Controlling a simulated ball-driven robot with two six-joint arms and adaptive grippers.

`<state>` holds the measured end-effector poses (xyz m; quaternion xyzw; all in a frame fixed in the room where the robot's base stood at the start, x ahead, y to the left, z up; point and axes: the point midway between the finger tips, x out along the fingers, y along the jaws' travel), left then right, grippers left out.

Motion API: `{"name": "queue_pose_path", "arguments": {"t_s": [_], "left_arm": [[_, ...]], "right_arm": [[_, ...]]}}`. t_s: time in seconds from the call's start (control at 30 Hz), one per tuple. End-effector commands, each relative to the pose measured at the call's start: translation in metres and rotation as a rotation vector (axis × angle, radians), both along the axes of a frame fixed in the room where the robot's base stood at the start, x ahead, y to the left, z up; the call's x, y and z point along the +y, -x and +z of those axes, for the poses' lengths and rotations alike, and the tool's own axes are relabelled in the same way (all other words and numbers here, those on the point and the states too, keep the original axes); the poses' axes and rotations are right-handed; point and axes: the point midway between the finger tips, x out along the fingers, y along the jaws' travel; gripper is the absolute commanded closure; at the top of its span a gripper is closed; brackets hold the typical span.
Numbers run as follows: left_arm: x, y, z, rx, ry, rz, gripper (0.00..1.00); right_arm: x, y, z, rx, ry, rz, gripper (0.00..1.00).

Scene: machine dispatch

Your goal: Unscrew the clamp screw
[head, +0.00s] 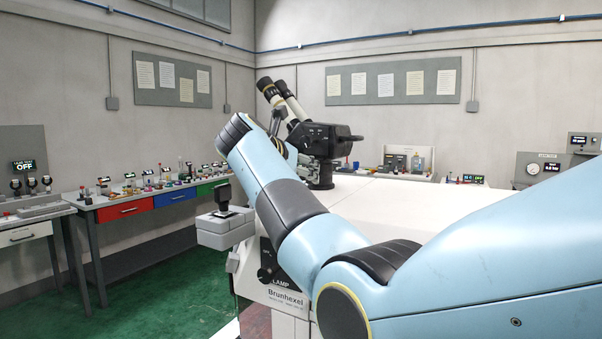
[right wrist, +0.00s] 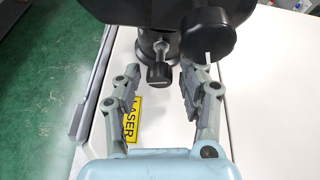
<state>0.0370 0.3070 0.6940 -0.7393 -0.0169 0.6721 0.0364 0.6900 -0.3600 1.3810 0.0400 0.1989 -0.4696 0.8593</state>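A small black knob with a pale line on its end (right wrist: 158,76), seemingly the clamp screw, sticks out on a short metal stem below the black microscope head. My right gripper (right wrist: 162,82) is open, with one finger on each side of the knob and visible gaps to both. In the head view my right arm reaches over the white machine (head: 400,205) to the microscope head (head: 325,138). The clamp screw cannot be made out there. My left gripper is in neither view.
A larger black knob (right wrist: 208,46) hangs close to the right fingertip. A yellow LASER label (right wrist: 130,119) lies on the machine's white top. The eyepieces (head: 282,97) rise above the head. Benches with small parts stand along the walls.

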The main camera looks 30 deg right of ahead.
Motion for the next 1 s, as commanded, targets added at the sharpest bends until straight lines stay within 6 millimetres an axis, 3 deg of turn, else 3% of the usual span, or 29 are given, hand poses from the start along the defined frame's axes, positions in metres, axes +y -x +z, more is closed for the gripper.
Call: {"name": "queue_pose_path", "arguments": {"t_s": [0.03,0.3,0.67,1.0], "left_arm": [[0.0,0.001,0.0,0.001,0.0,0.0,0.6],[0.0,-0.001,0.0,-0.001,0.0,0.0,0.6],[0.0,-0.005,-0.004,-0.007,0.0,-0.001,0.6],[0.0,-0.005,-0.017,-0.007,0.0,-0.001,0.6]], "right_arm": [[0.0,0.0,0.0,0.0,0.0,0.0,0.67],[0.0,0.0,0.0,0.0,0.0,0.0,1.0],[0.001,-0.001,0.0,0.047,0.027,-0.001,1.0],[0.001,-0.002,-0.001,0.244,0.143,0.0,1.0]]}}
